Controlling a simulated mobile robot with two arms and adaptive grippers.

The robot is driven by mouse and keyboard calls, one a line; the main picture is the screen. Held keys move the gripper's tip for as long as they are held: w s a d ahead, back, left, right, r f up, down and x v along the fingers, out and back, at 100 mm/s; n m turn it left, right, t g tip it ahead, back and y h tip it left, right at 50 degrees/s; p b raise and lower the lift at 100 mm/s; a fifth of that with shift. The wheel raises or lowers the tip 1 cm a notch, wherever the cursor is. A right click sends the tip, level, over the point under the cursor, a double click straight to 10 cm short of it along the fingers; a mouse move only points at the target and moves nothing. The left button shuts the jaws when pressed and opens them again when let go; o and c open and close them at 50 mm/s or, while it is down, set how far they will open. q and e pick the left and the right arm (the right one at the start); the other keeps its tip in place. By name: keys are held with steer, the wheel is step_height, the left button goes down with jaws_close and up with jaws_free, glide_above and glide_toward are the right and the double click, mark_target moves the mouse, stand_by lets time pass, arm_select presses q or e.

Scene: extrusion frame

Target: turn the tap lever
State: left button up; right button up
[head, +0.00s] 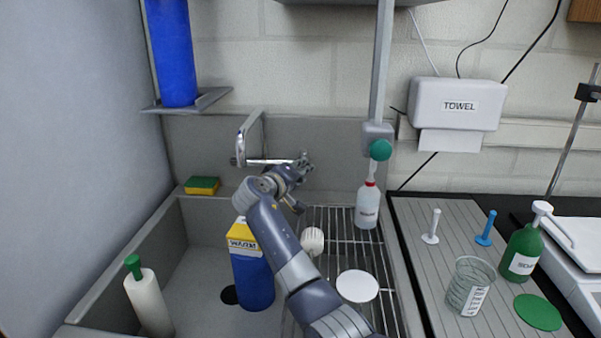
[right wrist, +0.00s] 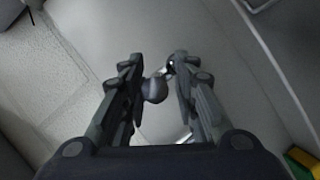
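The chrome tap (head: 270,161) is on the grey wall at the back of the sink, with its spout (head: 243,145) rising at the left. My right gripper (head: 302,180) is at the right end of the tap, where it partly hides the lever. In the right wrist view my right gripper (right wrist: 158,70) has its two fingers apart. A rounded dark knob-like part (right wrist: 155,88) with a shiny end shows between them, probably part of the tap. I cannot tell whether a finger touches it. My left gripper is not in view.
A blue-and-yellow carton (head: 252,280) and a white bottle with a green cap (head: 149,303) stand in the basin. A yellow-green sponge (head: 202,186) lies on the left ledge.

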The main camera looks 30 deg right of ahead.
steer(key=shift+a, duration=0.1)
steer(key=v, duration=1.2)
steer(key=shift+r, duration=0.1)
